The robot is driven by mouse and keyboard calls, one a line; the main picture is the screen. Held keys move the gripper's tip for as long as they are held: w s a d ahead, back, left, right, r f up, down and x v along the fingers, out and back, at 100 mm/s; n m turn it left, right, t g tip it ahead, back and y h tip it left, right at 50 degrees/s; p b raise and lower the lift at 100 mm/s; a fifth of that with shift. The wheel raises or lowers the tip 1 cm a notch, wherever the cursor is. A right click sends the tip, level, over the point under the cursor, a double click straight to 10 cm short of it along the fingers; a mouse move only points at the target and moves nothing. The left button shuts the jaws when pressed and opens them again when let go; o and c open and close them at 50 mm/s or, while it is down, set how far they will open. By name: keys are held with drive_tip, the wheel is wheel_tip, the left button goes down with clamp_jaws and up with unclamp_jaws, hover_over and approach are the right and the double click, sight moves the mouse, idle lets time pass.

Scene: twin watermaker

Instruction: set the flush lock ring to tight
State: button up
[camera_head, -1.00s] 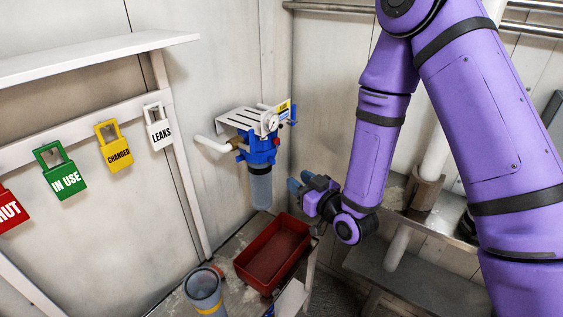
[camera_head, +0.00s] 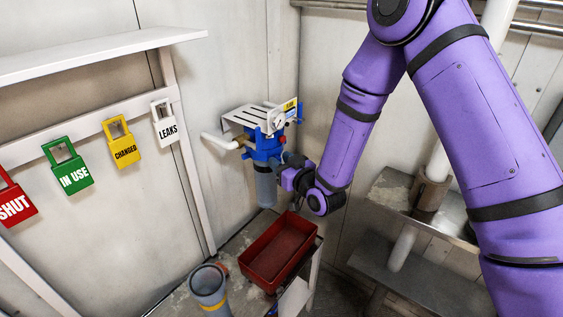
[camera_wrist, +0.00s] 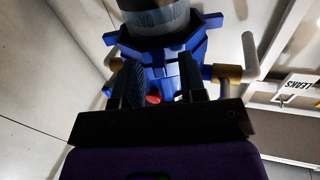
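The blue filter housing (camera_head: 264,147) is mounted on the wall near the corner, with a grey bowl (camera_head: 266,190) hanging under it. A blue ring with stubby lugs (camera_wrist: 206,28) sits around the bowl in the wrist view; I take it for the flush lock ring. No tight mark is readable. My gripper (camera_wrist: 160,78) is at the right side of the housing in the head view. Its two dark fingers stand apart, with blue housing parts showing between and beyond them. I cannot tell whether they touch the ring. The fingertips are partly hidden in the head view.
A red tray (camera_head: 262,262) and grey cup (camera_head: 208,288) stand below. Coloured tags, including a LEAKS tag (camera_head: 166,130), hang at left.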

sight(264, 158)
clamp_jaws()
drive_tip(key=shift+s+a, duration=0.35)
drive_tip(key=shift+a, duration=0.45)
drive_tip(key=shift+s+a, duration=0.35)
drive_tip(key=shift+a, duration=0.4)
unclamp_jaws()
drive_tip(key=shift+a+r, duration=0.1)
